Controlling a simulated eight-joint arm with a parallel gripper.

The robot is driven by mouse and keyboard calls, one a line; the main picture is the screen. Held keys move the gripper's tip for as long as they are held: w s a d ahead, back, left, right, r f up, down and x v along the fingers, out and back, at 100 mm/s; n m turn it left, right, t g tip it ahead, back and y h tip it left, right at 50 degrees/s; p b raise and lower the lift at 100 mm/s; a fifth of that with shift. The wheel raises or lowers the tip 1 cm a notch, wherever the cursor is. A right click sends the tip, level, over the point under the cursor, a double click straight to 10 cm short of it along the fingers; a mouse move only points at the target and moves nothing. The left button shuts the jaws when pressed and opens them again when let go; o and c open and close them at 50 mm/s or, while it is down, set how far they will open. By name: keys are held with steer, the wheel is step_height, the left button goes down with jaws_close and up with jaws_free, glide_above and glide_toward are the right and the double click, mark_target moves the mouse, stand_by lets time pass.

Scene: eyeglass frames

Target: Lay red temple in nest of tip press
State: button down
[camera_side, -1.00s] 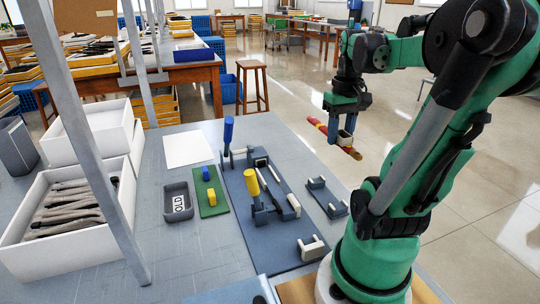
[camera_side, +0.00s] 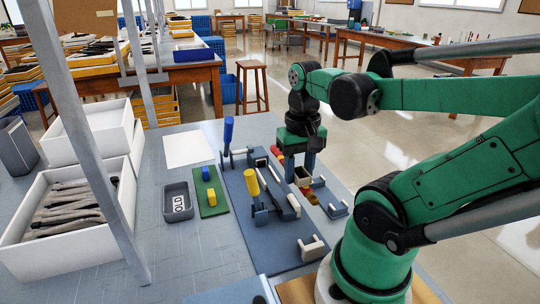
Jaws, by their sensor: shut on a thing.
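My gripper (camera_side: 301,171) is shut on the red temple and points down above the right side of the blue-grey press board (camera_side: 258,238). The red temple (camera_side: 276,151) shows a red end at the upper left of the fingers. A red and yellow part of it shows below right of them; its middle is hidden. The board carries a press with an upright blue lever (camera_side: 228,130) at its far end and a press with a tilted yellow lever (camera_side: 251,182) nearer. I cannot tell which is the tip press, or whether the temple touches anything.
A small grey rest (camera_side: 337,209) stands right of the board. A green plate (camera_side: 211,205) with blue and yellow blocks and a grey tray marked OLD (camera_side: 178,203) lie left. A white box (camera_side: 108,230) of grey pieces stands further left, behind a metal post (camera_side: 92,150).

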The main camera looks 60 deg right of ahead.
steer(key=shift+a+f, duration=0.25)
steer(key=shift+f, duration=3.4)
steer(key=shift+f, duration=1.05)
steer(key=shift+c, duration=2.1)
jaws_free()
